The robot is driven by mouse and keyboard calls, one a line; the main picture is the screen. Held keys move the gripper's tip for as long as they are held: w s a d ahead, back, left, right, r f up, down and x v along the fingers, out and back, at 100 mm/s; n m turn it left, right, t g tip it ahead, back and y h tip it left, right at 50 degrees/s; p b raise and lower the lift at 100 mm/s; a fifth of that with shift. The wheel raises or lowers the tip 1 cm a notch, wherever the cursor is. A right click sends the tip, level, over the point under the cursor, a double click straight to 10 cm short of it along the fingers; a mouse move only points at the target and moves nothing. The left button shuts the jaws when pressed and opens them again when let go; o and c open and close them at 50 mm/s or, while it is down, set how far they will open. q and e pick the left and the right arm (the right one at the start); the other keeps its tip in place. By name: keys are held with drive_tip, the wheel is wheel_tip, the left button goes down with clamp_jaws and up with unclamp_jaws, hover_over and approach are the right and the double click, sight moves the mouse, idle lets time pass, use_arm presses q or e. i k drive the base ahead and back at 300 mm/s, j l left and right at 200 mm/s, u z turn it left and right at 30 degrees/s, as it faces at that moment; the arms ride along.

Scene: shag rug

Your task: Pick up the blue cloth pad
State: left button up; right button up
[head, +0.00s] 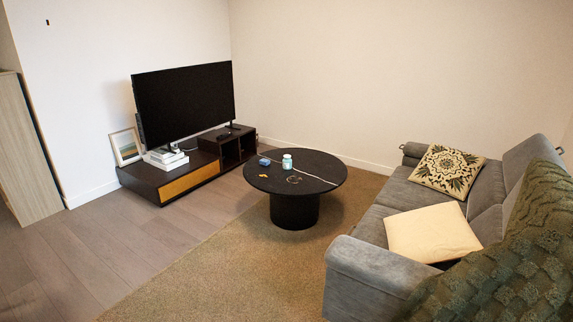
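A small blue item (264,162) lies on the left part of the round black coffee table (318,172). It may be the blue cloth pad, but it is too small to make out its material. A pale teal jar (287,161) stands to its right. A small orange item (262,175) lies in front of it, near the table's left edge. Neither of my grippers shows in the head view.
A grey sofa (345,262) with cushions and a green throw (510,265) stands on the right. A low TV cabinet (140,184) with a television (185,100) is at the back left. The rug (215,270) and wood floor (75,260) in front are clear.

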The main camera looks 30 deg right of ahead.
sight(264, 162)
drive_tip(key=i+l, duration=0.8)
drive_tip(key=i+l+u, duration=0.25)
drive_tip(key=i+l, duration=0.55)
drive_tip(key=i, duration=0.45)
drive_tip(key=i+l+u, duration=0.25)
drive_tip(key=i+l, duration=0.8)
drive_tip(key=i, duration=0.1)
